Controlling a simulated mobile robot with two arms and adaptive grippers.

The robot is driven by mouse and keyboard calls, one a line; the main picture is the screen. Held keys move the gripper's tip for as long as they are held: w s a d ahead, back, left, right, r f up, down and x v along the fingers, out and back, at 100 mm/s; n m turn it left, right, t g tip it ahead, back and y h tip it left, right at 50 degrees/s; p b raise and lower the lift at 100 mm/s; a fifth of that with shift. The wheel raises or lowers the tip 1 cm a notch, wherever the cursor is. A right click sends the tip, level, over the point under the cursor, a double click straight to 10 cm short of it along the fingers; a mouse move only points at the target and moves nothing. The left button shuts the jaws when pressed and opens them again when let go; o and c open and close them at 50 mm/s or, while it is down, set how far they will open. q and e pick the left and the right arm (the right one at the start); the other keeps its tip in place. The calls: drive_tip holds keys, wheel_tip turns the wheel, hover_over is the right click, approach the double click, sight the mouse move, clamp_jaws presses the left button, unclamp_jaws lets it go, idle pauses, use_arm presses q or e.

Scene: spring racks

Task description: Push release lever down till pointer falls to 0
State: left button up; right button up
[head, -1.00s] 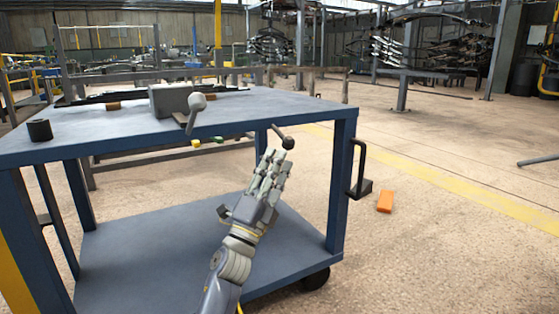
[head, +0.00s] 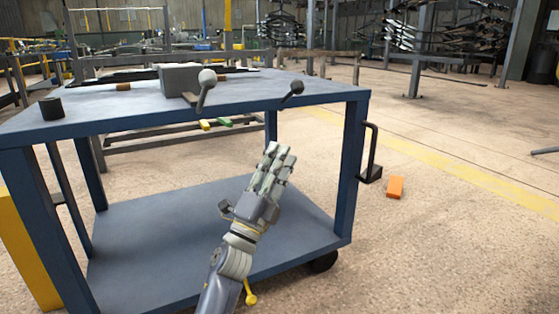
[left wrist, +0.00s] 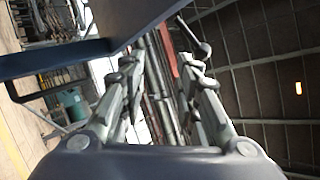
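A lever with a grey ball knob (head: 207,77) tilts up beside a grey box (head: 180,78) on the cart's top. A second lever with a black ball knob (head: 296,88) points up and right at the cart's front edge. I cannot tell which is the release lever, and no pointer or scale can be made out. My left gripper (head: 279,151) is below and in front of the black knob, apart from it. In the left wrist view its fingers are spread with an empty gap (left wrist: 163,75), and a ball-ended lever (left wrist: 205,48) shows beyond the right finger. My right gripper is not in view.
The blue cart's top (head: 140,108) overhangs a lower shelf (head: 165,240). A black cylinder (head: 51,107) stands on the top at left. A black handle (head: 371,155) rises at the cart's right side. An orange block (head: 395,187) lies on open floor.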

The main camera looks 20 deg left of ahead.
use_arm(q)
drive_tip(key=shift+r, duration=0.1)
approach(292, 92)
drive_tip(key=shift+w+d+r, duration=0.15)
drive_tip(key=shift+w+r, duration=0.25)
drive_tip(key=shift+r, duration=0.2)
drive_tip(key=shift+w+d+r, duration=0.1)
drive_tip(key=shift+w+r, duration=0.25)
drive_tip(key=shift+r, duration=0.25)
